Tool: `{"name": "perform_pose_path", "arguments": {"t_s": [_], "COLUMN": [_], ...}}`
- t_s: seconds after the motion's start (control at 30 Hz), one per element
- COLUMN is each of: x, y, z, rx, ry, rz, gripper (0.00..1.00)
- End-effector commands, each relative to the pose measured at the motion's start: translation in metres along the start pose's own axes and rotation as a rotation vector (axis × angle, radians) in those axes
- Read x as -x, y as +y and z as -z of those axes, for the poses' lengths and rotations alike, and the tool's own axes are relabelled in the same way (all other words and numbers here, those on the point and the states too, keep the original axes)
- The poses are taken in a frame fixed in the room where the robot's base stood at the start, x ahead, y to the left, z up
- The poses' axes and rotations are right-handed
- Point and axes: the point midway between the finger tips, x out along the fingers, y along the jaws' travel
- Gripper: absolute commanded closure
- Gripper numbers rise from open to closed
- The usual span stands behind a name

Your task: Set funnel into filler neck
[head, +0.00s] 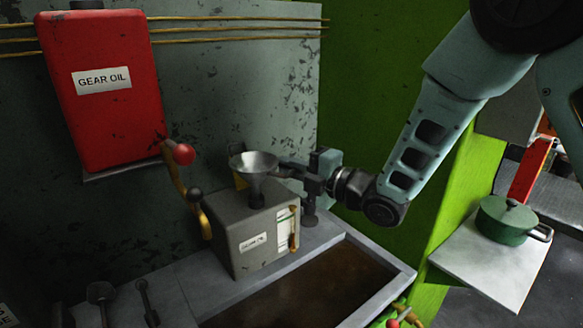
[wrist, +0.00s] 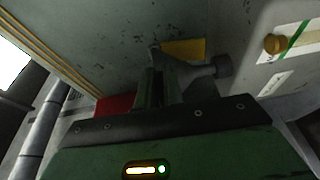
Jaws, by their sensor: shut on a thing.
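The grey metal funnel (head: 254,165) stands upright above the top of the grey box (head: 262,232), wide mouth up. Its spout reaches down to the box top. The filler neck cannot be made out; the spout hides that spot, so I cannot tell whether the spout is inside it or just above. My gripper (head: 284,172) comes in from the right and is shut at the funnel's side. In the wrist view, my dark fingers (wrist: 164,88) are close together, with dark grey metal beside them that I cannot identify clearly.
A red gear oil tank (head: 105,95) hangs on the wall at left. A red-knobbed lever (head: 181,154) stands close left of the funnel. A dark trough (head: 310,292) lies in front of the box. A green pot (head: 508,220) sits on a shelf at right.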

Motion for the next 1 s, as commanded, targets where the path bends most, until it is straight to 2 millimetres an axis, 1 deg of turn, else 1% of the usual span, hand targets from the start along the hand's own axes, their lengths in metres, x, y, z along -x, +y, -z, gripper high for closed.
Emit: {"name": "perform_pose_path", "arguments": {"t_s": [1.0], "x": [0.000], "y": [-0.022], "z": [-0.001], "rx": [0.000], "ry": [0.000], "rz": [-0.001], "gripper": [1.00]}}
